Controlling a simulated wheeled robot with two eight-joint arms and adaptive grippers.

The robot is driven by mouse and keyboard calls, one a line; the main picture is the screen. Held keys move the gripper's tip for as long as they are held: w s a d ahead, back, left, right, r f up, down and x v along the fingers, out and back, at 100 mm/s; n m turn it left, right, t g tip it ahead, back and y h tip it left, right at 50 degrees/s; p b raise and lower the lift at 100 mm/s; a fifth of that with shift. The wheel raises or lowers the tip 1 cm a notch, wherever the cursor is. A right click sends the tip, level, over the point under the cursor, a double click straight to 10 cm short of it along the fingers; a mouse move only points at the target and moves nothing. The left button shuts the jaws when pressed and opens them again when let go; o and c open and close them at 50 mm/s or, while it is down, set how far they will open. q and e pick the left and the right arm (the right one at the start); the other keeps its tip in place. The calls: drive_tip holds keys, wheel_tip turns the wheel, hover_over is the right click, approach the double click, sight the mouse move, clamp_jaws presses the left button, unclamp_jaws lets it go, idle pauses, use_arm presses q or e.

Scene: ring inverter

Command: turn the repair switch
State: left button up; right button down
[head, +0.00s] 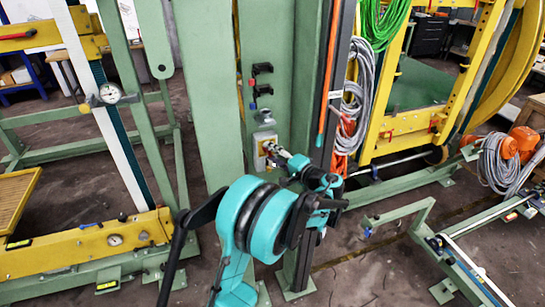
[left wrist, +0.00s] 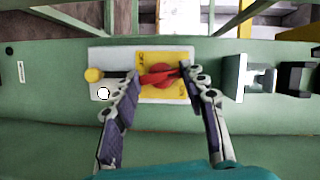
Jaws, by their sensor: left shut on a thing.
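The repair switch is a red rotary handle on a yellow plate, mounted on a pale grey box on a green steel column. In the left wrist view the red handle (left wrist: 160,77) lies roughly level, slightly raised at its right end. My left gripper (left wrist: 162,76) is shut on it, with one finger at each end of the handle. In the head view the yellow-fronted switch box (head: 261,150) is partly hidden behind my left gripper (head: 279,153). The handle itself is hard to make out there. My right gripper is in neither view.
A yellow ball knob (left wrist: 93,75) sits close left of the switch. Black brackets (head: 262,68) stick out of the column above the box. Grey cables (head: 356,95) and an orange bar (head: 329,70) hang to the right. Open floor (head: 370,265) lies at the lower right.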

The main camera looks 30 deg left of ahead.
use_arm(q)
drive_tip(key=shift+f+m+y+b, duration=0.15)
drive_tip(key=shift+m+y+b, duration=0.35)
drive_tip(key=shift+m, duration=0.5)
drive_tip(key=o, duration=1.2)
drive_tip(key=shift+c, duration=0.2)
drive_tip(key=shift+d, duration=0.1)
drive_tip(key=v, duration=1.1)
drive_tip(key=shift+s+d, duration=0.25)
drive_tip(key=shift+d, duration=0.1)
